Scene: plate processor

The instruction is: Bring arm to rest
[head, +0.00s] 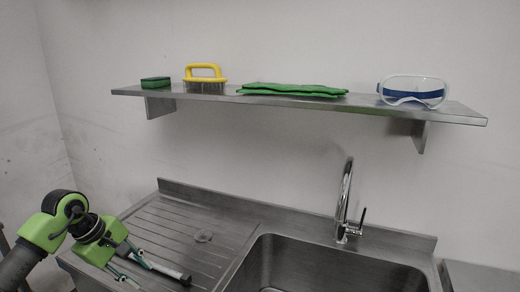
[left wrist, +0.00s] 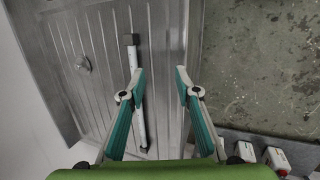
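My left arm comes in at the lower left of the head view. Its green-bodied gripper (head: 134,266) is low over the front of the ribbed drainboard (head: 180,222). In the left wrist view the gripper (left wrist: 159,73) is open, with its two fingers apart and nothing between the tips. A white rod with a dark block at its end (left wrist: 132,57) lies on the drainboard, close to and partly behind one finger. It also shows just right of the gripper in the head view (head: 168,269). My right gripper is not in view.
The sink basin (head: 310,266) and tap (head: 344,205) are to the right. The wall shelf (head: 225,96) holds a green sponge (head: 155,82), yellow brush (head: 205,75), green gloves (head: 292,90) and goggles (head: 412,91). White-and-red items (left wrist: 277,158) show beyond the drainboard edge.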

